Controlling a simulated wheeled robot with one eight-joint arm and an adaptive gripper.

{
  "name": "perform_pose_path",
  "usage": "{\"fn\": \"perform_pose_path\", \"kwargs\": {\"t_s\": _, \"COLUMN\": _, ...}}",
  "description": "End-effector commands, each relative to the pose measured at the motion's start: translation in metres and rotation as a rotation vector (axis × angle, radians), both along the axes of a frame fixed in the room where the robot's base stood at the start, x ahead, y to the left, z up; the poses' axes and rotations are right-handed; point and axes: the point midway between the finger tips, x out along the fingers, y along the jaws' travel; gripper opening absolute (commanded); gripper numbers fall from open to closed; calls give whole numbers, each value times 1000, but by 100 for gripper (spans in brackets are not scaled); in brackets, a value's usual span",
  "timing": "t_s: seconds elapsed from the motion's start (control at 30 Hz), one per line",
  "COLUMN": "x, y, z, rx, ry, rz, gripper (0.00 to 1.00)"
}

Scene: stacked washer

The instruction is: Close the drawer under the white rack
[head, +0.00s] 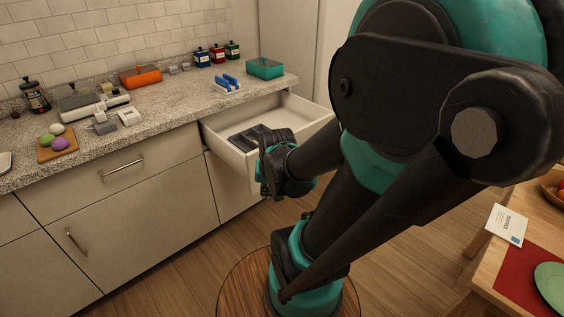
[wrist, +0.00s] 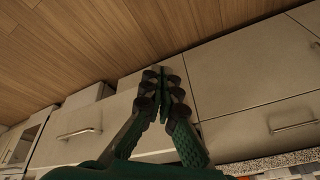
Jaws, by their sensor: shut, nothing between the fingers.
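The white rack (head: 226,88) stands on the counter and holds blue items. The drawer (head: 300,115) below it is pulled out, its pale inside visible from above. A dark divided item (head: 250,136) lies in it. My gripper (head: 268,165) is at the drawer's near front corner in the head view and hides part of its front. I cannot tell whether it touches the drawer. In the wrist view my gripper (wrist: 161,75) has its fingertips together with nothing between them, in front of pale cabinet fronts.
Another drawer (head: 105,175) to the left is shut. The counter (head: 180,110) carries a teal box (head: 264,68), an orange box (head: 141,75), several jars and a cutting board (head: 58,147). A wooden table (head: 495,255) stands at the right. Wooden floor lies between.

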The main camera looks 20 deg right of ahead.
Motion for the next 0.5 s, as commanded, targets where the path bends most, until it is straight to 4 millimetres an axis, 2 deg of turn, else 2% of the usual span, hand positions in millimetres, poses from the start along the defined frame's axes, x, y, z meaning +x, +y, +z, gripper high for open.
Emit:
{"fn": "perform_pose_path", "kwargs": {"t_s": 0.27, "x": 24, "y": -19, "z": 10, "rx": 158, "ry": 23, "rz": -390, "gripper": 0}}
{"fn": "perform_pose_path", "kwargs": {"t_s": 0.37, "x": 38, "y": -31, "z": 15, "rx": 248, "ry": 35, "rz": -612, "gripper": 0}}
{"fn": "perform_pose_path", "kwargs": {"t_s": 0.5, "x": 60, "y": -55, "z": 23, "rx": 400, "ry": 59, "rz": -994, "gripper": 0}}
